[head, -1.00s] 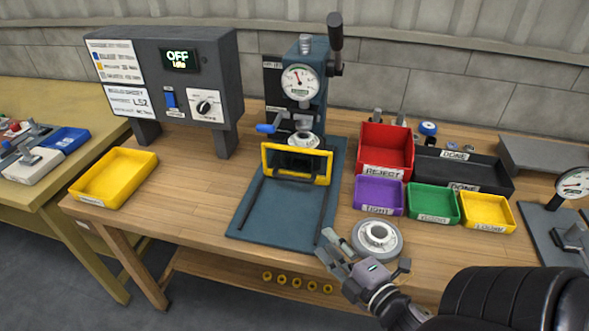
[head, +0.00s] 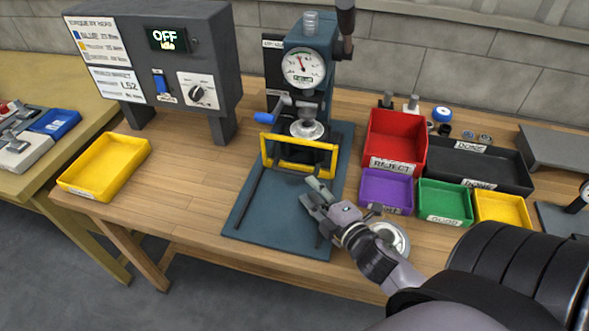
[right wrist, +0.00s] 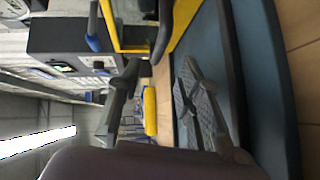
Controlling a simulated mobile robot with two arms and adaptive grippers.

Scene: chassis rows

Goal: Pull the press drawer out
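The press (head: 305,75) stands at the back of the wooden table, with a round dial and a blue-handled lever. A yellow frame (head: 333,160) stands upright at its front, above the blue-grey base plate (head: 270,225) with two dark rails. The frame also shows at the top of the right wrist view (right wrist: 178,25). I cannot tell how far out the drawer is. My right gripper (head: 312,191) is open and empty, over the plate just in front of the frame's lower right part, apart from it. Its two spread fingers show in the right wrist view (right wrist: 160,68). My left gripper is not in view.
Right of the press are a red bin (head: 395,142), purple (head: 386,190), green (head: 445,203) and yellow bins, and a dark tray. A round grey part (head: 398,240) lies partly behind my right arm. A control box (head: 155,60) and yellow tray (head: 105,165) stand left.

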